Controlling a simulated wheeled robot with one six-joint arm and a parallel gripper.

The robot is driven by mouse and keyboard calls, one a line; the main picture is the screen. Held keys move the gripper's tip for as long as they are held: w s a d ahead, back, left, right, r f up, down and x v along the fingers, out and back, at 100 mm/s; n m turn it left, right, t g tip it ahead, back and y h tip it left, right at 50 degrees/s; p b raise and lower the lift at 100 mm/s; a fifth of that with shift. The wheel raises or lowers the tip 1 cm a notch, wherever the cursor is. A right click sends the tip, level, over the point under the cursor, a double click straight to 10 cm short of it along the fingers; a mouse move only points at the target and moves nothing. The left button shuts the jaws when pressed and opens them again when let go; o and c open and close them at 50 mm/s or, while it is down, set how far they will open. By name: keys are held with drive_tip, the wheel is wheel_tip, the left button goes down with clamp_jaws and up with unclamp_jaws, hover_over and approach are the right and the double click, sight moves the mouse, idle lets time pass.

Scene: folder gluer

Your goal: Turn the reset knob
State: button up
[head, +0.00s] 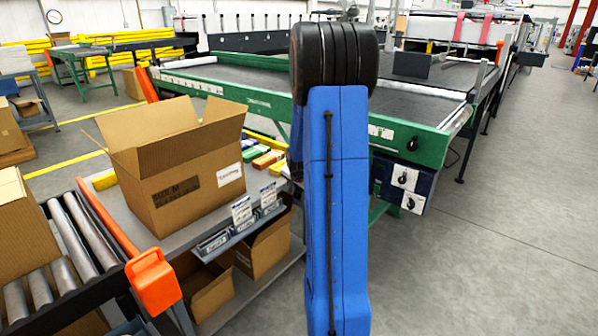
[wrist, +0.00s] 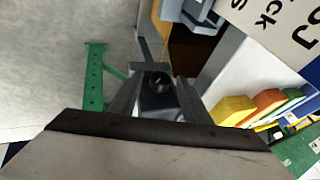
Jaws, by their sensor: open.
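In the head view a green-framed machine (head: 420,135) carries a black knob (head: 412,144) on its rail. Two more dark knobs sit on white plates on the dark box below it, an upper one (head: 402,179) and a lower one (head: 410,203). Their labels are too small to read, so I cannot tell which is the reset knob. In the wrist view my gripper (wrist: 158,92) is open, its two dark fingers apart. A dark block with a round mark shows between them; I cannot tell what it is. My arm hides the gripper in the head view.
A bench holds an open cardboard box (head: 185,170), small label cards (head: 242,210) and coloured blocks (head: 268,160), which also show in the wrist view (wrist: 268,106). An orange-ended roller conveyor (head: 75,235) stands at left. The floor (head: 500,230) at right is clear.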

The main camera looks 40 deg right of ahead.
drive_tip(key=v, duration=1.7)
drive_tip(key=shift+r, duration=0.25)
drive_tip(key=w+d+r+m+g+y, duration=0.1)
drive_tip(key=d+m+y, duration=0.1)
drive_tip(key=d+y, duration=0.3)
drive_tip(key=shift+h, duration=0.7)
drive_tip(key=x, duration=1.7)
drive_tip(key=shift+w+d, duration=0.25)
drive_tip(key=shift+d, duration=0.15)
drive_tip(key=c, duration=1)
